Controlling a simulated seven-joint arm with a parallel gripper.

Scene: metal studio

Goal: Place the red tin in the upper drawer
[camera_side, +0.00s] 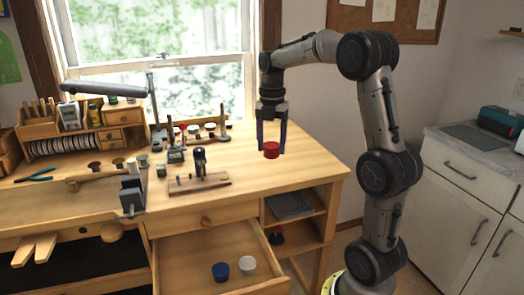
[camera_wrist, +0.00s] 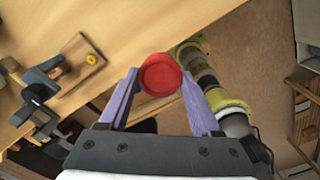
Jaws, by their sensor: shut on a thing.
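The red tin (camera_side: 271,150) is held between the fingertips of my gripper (camera_side: 271,147), above the right part of the wooden bench top. In the wrist view the round red tin (camera_wrist: 160,75) sits between the two purple fingers, which touch its sides. The upper drawer (camera_side: 180,225), with a round knob on its front, looks shut under the bench top. Below it a lower drawer (camera_side: 200,250) is pulled out. A blue tin (camera_side: 220,271) and a white tin (camera_side: 247,265) stand in that lower drawer.
A wooden stand with a dark tool (camera_side: 199,184) is on the bench left of my gripper. Small jars (camera_side: 210,127) stand behind, near the window. A shelf (camera_side: 290,207) with a dark item is right of the drawers. The bench top's front right is bare.

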